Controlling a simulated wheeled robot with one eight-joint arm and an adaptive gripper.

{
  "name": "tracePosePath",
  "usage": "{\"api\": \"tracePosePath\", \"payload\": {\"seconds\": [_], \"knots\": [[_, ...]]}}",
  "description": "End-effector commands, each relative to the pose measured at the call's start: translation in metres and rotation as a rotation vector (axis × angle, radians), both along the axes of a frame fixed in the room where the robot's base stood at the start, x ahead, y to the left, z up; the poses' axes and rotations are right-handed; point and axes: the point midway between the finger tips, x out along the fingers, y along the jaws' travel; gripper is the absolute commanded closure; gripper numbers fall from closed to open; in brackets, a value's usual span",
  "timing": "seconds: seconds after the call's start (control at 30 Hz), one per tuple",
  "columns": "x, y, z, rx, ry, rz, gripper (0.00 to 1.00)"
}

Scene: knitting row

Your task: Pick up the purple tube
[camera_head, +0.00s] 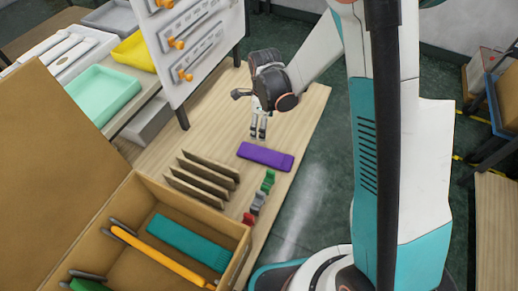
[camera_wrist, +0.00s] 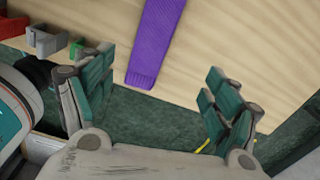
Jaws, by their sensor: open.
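The purple tube (camera_head: 265,156) lies flat on the wooden table near its right edge in the head view. It looks like a flattened knitted piece. In the wrist view the purple tube (camera_wrist: 156,42) runs from the top edge down to the table edge, its upper end out of the picture. My gripper (camera_head: 258,134) is above the table, just behind the tube in the head view. In the wrist view my gripper (camera_wrist: 155,90) has its teal-padded fingers spread wide, with the tube's near end between and beyond them. Nothing is held.
Green, grey and red clips (camera_head: 257,202) lie along the table edge near the tube. Thin upright brown slats (camera_head: 203,180) stand left of it. An open cardboard box (camera_head: 195,215) holds a teal piece and an orange rod. A white panel (camera_head: 195,45) stands behind.

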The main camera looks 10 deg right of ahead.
Motion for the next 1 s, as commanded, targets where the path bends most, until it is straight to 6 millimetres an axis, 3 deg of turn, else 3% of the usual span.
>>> {"api": "tracePosePath", "payload": {"seconds": [0.33,0.63,1.0], "knots": [[0.001,0.007,-0.040,-0.004,0.033,-0.113,0.18],[0.001,0.007,-0.096,-0.004,0.033,-0.111,0.18],[0.000,0.008,-0.120,-0.005,0.032,-0.110,0.18]]}}
